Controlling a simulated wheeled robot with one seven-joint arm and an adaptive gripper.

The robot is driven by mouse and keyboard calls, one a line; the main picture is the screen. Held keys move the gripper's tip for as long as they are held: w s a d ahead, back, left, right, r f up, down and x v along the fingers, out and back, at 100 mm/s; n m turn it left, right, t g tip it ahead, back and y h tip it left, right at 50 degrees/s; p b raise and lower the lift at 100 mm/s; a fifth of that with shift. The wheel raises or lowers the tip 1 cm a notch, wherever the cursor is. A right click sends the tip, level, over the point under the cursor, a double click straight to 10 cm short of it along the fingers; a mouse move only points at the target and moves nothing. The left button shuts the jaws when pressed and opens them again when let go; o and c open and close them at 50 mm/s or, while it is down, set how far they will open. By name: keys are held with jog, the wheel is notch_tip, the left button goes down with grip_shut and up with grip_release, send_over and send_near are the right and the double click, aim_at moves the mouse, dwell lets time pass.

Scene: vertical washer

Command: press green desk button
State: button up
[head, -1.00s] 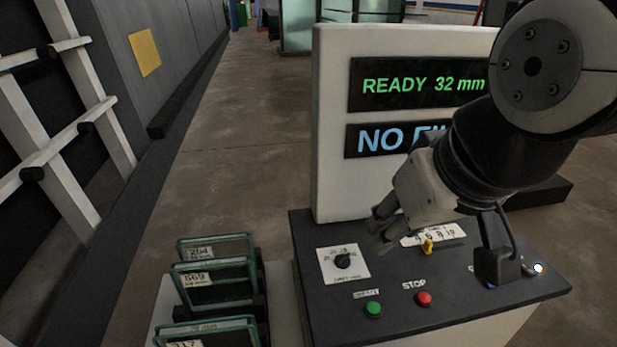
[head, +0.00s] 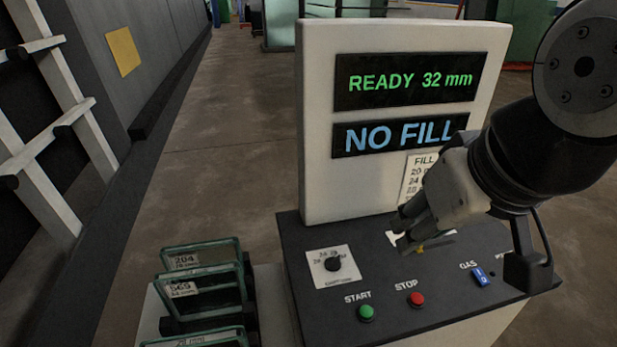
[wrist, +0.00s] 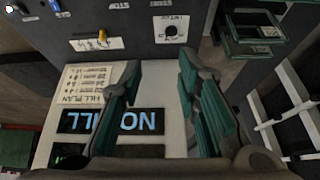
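The green START button (head: 366,312) is on the front left of the dark desk panel (head: 325,298) in the head view, with the red STOP button (head: 416,299) to its right. My gripper (head: 402,232) is above the back of the panel, behind and above the buttons, and touches neither. In the wrist view my gripper (wrist: 155,100) has its two fingers spread apart with nothing between them. The button caps are not clearly visible in the wrist view, where the labels are at the top edge.
A black knob (head: 332,264) is left of my gripper. A yellow lever (head: 421,248) is partly covered by it. A blue GAS switch (head: 480,276) is at right. The upright display (head: 318,150) reads READY 32 mm and NO FILL. Framed glass pieces (head: 200,262) stand at left.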

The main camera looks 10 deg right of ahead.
jog(key=shift+a, duration=0.1)
grip_shut()
dwell(1.0)
